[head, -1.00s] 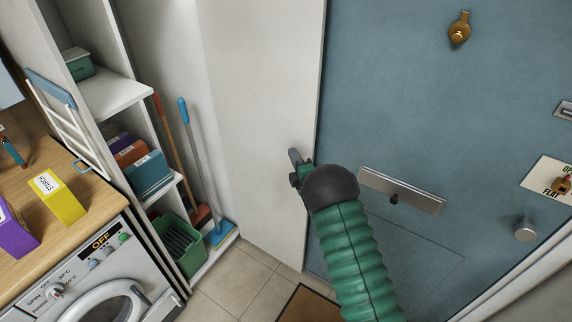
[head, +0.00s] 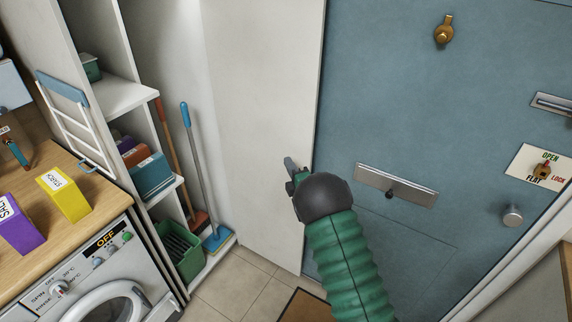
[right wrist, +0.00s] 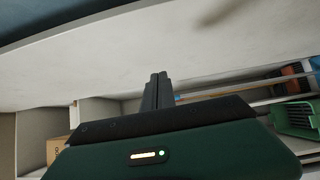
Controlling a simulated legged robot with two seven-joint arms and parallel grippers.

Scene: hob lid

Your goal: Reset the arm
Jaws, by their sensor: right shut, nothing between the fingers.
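My right gripper (head: 291,166) is at the end of a green ribbed arm that comes up from the bottom of the head view. It shows in front of the free edge of a white cupboard door (head: 262,120), which stands open. In the right wrist view its two dark fingers (right wrist: 157,90) are together with nothing between them. The white panel (right wrist: 110,62) fills much of that view beyond the fingertips. I cannot tell whether the gripper touches the door. My left gripper is not in view.
A blue front door (head: 400,120) with a letter plate (head: 396,184) is on the right. Left are shelves, a broom and mop (head: 200,170), a green crate (head: 178,248), and a washing machine (head: 95,275) under a wooden worktop (head: 60,200) with boxes. Tiled floor (head: 245,285) is partly clear.

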